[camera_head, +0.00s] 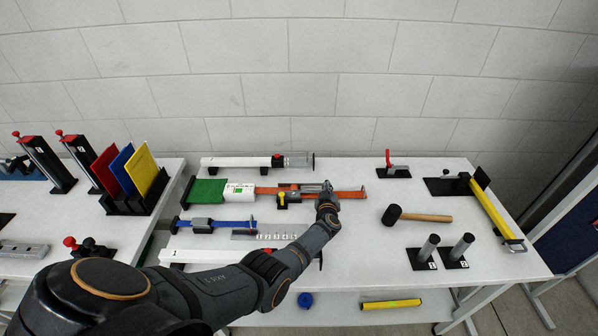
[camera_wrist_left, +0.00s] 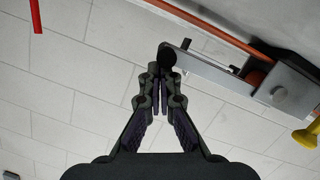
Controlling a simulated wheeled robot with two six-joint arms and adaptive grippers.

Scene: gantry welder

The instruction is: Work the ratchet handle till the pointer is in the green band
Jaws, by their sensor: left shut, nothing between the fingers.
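My left gripper (camera_head: 326,190) is shut and empty beside the ratchet. In the left wrist view its fingertips (camera_wrist_left: 163,88) are together just under the dark end of a grey metal lever (camera_wrist_left: 215,66), which looks like the ratchet handle. I cannot tell whether they touch it. The ratchet (camera_head: 303,188) sits on an orange strap (camera_head: 350,195), partly hidden by my gripper. A yellow knob (camera_head: 282,200) is at its left; it also shows in the left wrist view (camera_wrist_left: 305,138). A white box with green marks (camera_head: 238,188) lies left along the strap; no pointer can be made out.
A blue strap (camera_head: 232,225) and a row of small numbered tiles (camera_head: 268,237) lie near my forearm.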

